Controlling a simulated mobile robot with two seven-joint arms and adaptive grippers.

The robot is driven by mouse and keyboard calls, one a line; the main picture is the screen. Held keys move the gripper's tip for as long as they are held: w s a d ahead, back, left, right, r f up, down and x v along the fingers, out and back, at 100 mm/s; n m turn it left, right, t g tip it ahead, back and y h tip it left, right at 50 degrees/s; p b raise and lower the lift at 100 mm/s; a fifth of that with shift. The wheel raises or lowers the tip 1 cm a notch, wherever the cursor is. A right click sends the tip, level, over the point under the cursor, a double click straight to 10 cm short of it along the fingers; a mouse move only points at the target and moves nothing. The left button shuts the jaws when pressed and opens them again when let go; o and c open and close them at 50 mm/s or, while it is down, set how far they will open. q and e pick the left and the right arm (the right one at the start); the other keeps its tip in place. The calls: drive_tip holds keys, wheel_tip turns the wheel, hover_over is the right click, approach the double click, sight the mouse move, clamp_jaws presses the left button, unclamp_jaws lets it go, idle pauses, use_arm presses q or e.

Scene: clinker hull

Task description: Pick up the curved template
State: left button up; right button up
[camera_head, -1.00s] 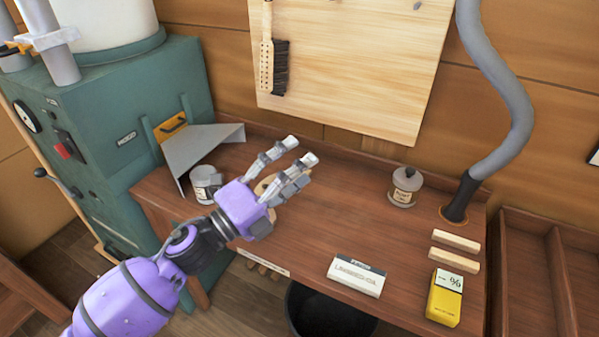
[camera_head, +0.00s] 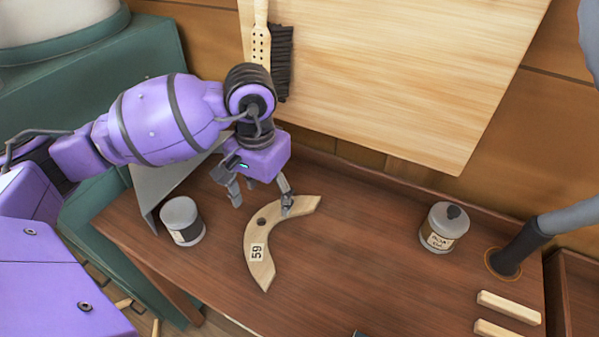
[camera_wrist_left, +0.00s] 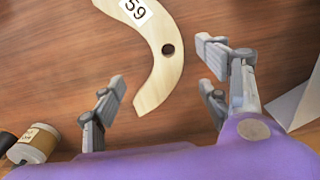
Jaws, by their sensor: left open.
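The curved template (camera_head: 256,245) is a pale wooden arc with a dark hole and a label reading 59. It lies flat on the brown bench. My left gripper (camera_head: 262,203) points down over the template's upper part, fingers apart. One finger is close to the template's upper right arm; I cannot tell if it touches. In the left wrist view the template (camera_wrist_left: 168,72) reaches into the space between the open fingers (camera_wrist_left: 160,82), with one finger on the left and two on the right. My right gripper is not in view.
A white-labelled can (camera_head: 182,221) stands left of the template near a grey sheet-metal hood (camera_head: 165,185). A lidded jar (camera_head: 443,227) and a hose (camera_head: 520,250) stand to the right. Two wooden strips (camera_head: 508,306) lie front right. The bench (camera_head: 360,270) between is clear.

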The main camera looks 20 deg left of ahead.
sight(263, 219)
use_arm(q)
wheel_tip(263, 219, down, 2)
drive_tip(key=shift+s+f, duration=0.1)
drive_tip(key=shift+f, duration=0.05)
drive_tip(key=f, duration=0.2)
drive_tip(key=a+f+p, duration=0.1)
drive_tip(key=f, duration=0.1)
drive_tip(key=shift+s+f, duration=0.15)
drive_tip(key=shift+f, duration=0.65)
drive_tip(key=c, duration=1.6)
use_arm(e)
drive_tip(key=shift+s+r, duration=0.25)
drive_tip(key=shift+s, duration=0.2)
